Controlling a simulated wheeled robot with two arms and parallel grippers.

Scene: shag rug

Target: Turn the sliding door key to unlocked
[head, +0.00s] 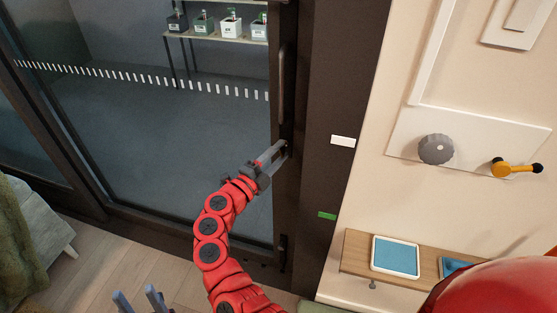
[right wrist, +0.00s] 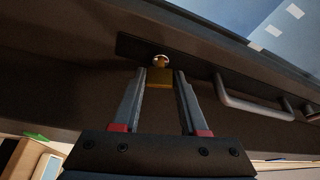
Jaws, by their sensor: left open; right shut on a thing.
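The sliding door (head: 285,215) has a dark frame around a large glass pane. In the right wrist view a brass key (right wrist: 159,78) sits at a round silver lock cylinder (right wrist: 161,60) on a dark plate. My right gripper (head: 283,149) reaches the door frame below the long handle. Its fingers are shut on the key, which lies between the fingertips in the right wrist view (right wrist: 160,80). The key is hidden by the fingers in the head view. My left gripper (head: 139,300) is open and empty at the bottom of the head view, away from the door.
The door handle (head: 282,75) is just above the lock and also shows in the right wrist view (right wrist: 255,105). On the right wall are a grey knob (head: 436,149) and an orange lever (head: 503,168). A wooden shelf (head: 356,266) holds blue-and-white items. Potted plants stand behind the glass.

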